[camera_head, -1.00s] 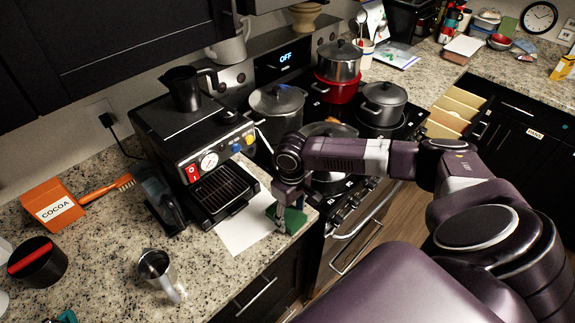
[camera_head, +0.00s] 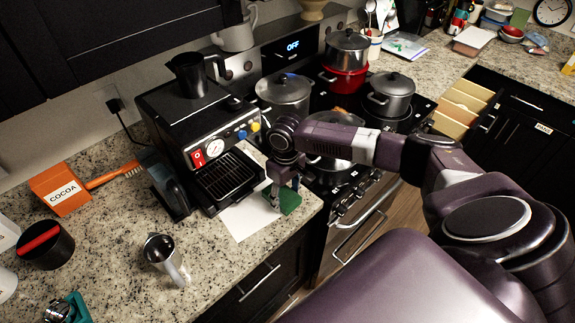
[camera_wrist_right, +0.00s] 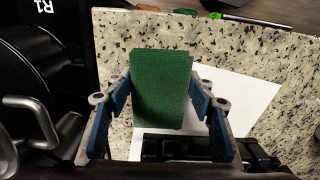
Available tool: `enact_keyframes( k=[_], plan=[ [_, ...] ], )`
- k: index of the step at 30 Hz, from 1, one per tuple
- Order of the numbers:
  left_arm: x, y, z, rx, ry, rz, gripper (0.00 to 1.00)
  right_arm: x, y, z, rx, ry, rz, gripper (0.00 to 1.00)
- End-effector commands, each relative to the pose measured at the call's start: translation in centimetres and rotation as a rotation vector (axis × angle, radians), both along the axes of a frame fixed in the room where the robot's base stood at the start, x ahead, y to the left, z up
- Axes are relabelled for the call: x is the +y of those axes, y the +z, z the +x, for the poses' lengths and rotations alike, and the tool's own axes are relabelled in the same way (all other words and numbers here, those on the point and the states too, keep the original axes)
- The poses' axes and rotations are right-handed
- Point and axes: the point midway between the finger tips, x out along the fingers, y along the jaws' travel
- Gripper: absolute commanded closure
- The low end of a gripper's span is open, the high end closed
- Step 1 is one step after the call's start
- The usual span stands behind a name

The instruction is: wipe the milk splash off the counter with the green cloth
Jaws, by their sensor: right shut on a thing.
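The green cloth (camera_head: 288,199) is at the counter's front right corner, beside the stove. My right gripper (camera_head: 279,194) reaches down to it from above. In the right wrist view the cloth (camera_wrist_right: 162,90) is a folded green block between the two blue-padded fingers (camera_wrist_right: 160,108), and the gripper is shut on it. I cannot tell whether the cloth touches the counter. A flat white patch with straight edges (camera_head: 247,216), like a sheet of paper, lies left of the cloth; it also shows in the right wrist view (camera_wrist_right: 262,98). I cannot make out a separate milk splash. My left gripper is not in view.
The black coffee machine (camera_head: 205,140) stands behind the white patch. The stove with several pots (camera_head: 388,97) is at the right. Counter between cup and patch is clear.

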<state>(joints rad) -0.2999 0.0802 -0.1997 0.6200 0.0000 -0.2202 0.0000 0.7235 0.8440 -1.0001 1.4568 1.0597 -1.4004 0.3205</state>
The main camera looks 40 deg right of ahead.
Motion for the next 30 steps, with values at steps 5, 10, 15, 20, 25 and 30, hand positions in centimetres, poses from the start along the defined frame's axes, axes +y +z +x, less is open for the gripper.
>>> enact_keyframes(
  k=[5, 10, 15, 20, 25, 30],
  plan=[
    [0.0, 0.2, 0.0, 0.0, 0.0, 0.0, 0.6, 0.1, 0.5, 0.0, -0.002, 0.002, 0.002, 0.69],
    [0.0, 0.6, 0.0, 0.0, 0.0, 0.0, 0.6, 0.1, 1.9, 0.0, -0.002, 0.001, 0.001, 0.69],
    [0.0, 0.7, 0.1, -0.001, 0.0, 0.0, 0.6, 0.3, 2.4, -0.1, 0.0, 0.003, 0.001, 0.69],
    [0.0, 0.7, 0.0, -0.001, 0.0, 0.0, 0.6, 2.0, 2.4, -0.3, 0.001, 0.005, 0.003, 0.69],
    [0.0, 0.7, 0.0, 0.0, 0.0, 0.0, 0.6, 4.0, 2.4, -0.6, 0.002, 0.003, 0.003, 0.69],
    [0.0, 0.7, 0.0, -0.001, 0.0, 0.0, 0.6, 6.0, 2.4, -0.9, 0.001, 0.004, 0.003, 0.69]
  ],
)
